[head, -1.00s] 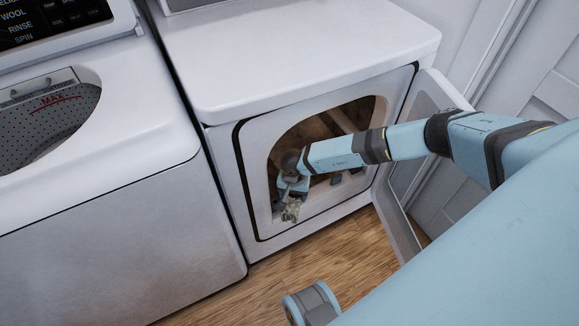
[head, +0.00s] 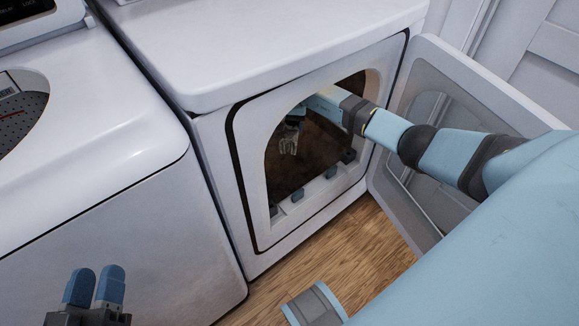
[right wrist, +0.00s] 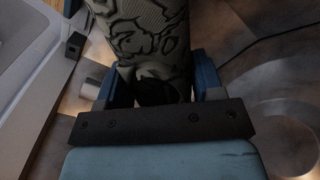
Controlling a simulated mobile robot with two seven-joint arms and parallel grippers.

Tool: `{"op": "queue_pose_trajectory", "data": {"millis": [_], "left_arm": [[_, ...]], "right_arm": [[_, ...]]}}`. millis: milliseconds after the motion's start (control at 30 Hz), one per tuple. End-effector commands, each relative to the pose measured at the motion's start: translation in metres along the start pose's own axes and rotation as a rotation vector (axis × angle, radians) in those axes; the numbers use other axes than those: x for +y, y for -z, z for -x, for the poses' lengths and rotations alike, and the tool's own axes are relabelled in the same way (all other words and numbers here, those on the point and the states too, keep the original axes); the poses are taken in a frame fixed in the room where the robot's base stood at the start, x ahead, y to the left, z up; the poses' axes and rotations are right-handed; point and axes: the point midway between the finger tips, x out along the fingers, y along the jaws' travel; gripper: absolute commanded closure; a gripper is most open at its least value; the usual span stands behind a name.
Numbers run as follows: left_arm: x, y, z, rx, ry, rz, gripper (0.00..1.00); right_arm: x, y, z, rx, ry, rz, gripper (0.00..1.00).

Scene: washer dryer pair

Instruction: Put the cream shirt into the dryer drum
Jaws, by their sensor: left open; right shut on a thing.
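The cream shirt (head: 288,143) hangs as a small patterned bundle from my right gripper (head: 293,122), inside the opening of the dryer drum (head: 318,165). In the right wrist view the shirt (right wrist: 152,35) shows a dark pattern on cream cloth between the two blue fingers of my right gripper (right wrist: 152,88), which is shut on it. The shirt appears to hang clear of the drum floor in the head view. My left gripper (head: 94,288) is open and empty, low at the left in front of the washer. The far side of the drum is dark.
The dryer door (head: 440,130) stands open on the right, beside my right arm. The dryer's opening rim (head: 258,190) surrounds that arm. The washer (head: 90,190) stands at left with its top opening visible. Wooden floor (head: 290,285) is clear in front.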

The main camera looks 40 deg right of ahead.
Motion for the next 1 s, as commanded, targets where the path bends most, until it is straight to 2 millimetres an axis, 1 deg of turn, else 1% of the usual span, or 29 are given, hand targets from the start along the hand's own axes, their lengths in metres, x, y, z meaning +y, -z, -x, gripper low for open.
{"op": "queue_pose_trajectory", "data": {"millis": [433,500,600,833,1000], "left_arm": [[-0.009,-0.062,0.002,-0.184,-0.024,-0.001,0.57],[-0.012,-0.061,0.0,-0.167,-0.027,-0.039,0.57],[-0.016,-0.058,-0.003,-0.142,-0.03,-0.083,0.57],[-0.019,-0.056,-0.005,-0.114,-0.031,-0.129,0.57],[-0.026,-0.057,-0.008,-0.077,-0.033,-0.197,0.57]], "right_arm": [[0.0,-0.001,-0.116,-0.004,0.0,-0.004,0.69],[-0.001,0.0,-0.131,-0.003,0.001,-0.005,0.69],[0.0,0.0,-0.145,-0.002,0.0,-0.004,0.69],[0.0,0.001,-0.16,0.0,0.001,-0.003,0.69],[-0.001,0.0,-0.188,-0.002,0.001,-0.003,0.69]]}}
